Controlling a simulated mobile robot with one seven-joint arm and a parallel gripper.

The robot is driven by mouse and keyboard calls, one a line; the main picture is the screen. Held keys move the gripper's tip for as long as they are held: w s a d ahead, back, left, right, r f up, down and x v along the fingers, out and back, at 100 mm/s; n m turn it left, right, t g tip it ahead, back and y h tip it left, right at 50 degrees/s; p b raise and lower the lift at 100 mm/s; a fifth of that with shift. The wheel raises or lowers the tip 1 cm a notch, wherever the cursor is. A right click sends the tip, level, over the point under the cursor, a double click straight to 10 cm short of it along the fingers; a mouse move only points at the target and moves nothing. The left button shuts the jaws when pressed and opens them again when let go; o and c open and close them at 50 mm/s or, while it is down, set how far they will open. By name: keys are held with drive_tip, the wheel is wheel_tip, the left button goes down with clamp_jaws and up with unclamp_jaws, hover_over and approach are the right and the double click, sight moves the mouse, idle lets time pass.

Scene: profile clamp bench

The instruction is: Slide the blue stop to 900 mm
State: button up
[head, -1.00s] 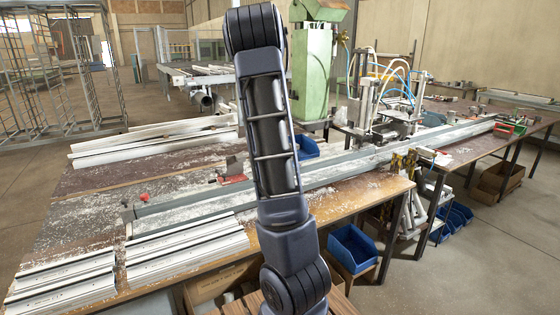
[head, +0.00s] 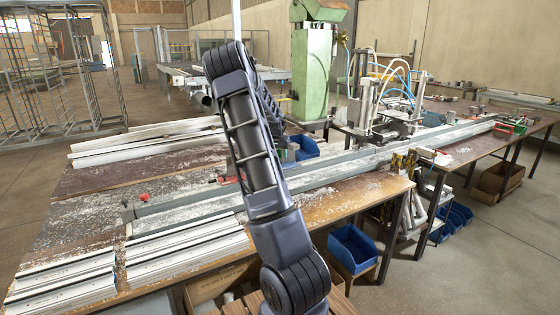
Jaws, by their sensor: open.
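A long grey profile rail (head: 330,172) runs diagonally over the bench, from near left to far right. A red-handled part (head: 144,197) sits at its near left end. Another red part (head: 228,180) lies beside the rail, partly covered by my arm. I cannot make out a blue stop on the rail, nor any millimetre marks; my arm hides part of the rail's middle. My forearm bends over and goes down behind my upper link. The fingers of my gripper are hidden there, so I cannot see what is between them.
White profiles lie stacked at the near left (head: 190,245) and the back left (head: 150,140) of the bench. A green machine (head: 312,75) and a clamp unit with hoses (head: 385,105) stand behind the rail. Blue bins stand on the bench (head: 307,147) and below its front edge (head: 352,248).

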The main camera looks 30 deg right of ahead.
sight(286, 169)
drive_tip(key=shift+x, duration=2.05)
clamp_jaws()
